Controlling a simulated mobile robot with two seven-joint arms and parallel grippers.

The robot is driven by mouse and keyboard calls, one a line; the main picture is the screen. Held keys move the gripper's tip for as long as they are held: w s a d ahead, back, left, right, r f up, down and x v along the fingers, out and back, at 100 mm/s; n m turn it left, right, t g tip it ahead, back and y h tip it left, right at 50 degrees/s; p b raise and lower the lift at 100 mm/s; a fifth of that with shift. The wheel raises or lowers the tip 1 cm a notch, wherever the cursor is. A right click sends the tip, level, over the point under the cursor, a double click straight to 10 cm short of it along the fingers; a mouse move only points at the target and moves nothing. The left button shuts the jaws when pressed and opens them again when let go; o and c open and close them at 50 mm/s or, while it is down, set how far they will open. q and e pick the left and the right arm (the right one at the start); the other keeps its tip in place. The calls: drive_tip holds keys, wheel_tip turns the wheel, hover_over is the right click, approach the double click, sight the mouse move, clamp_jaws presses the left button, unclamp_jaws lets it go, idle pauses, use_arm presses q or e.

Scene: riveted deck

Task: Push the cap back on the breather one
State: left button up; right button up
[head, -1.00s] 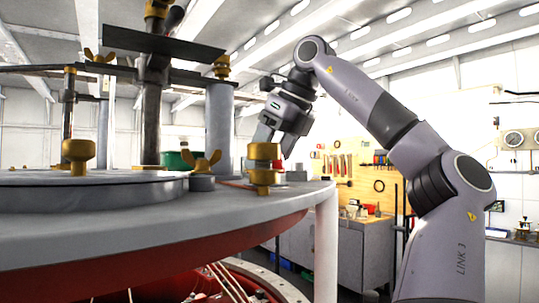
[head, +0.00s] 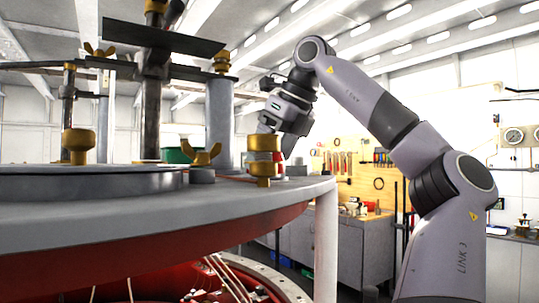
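A brass fitting (head: 264,169) with a broad round cap (head: 264,143) stands near the right rim of the raised round grey lid (head: 240,200). A pale band shows between cap and lower body; I cannot tell how firmly the cap is seated. A similar brass fitting (head: 78,147) stands further left. My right gripper (head: 275,132) points down behind and just above the right fitting, whose cap partly hides its fingertips. I cannot tell whether it touches the cap or how far its fingers are apart. My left gripper is not in view.
A brass wing nut (head: 202,156) sits left of the right fitting. A grey post (head: 220,125) and a dark central column (head: 150,100) with crossbars rise from the lid. A workbench (head: 360,250) and tool board stand behind.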

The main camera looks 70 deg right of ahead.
idle(0.3)
drive_tip(key=o, duration=1)
drive_tip(key=shift+r+p, duration=1.4)
drive_tip(key=shift+r, duration=2.3)
clamp_jaws()
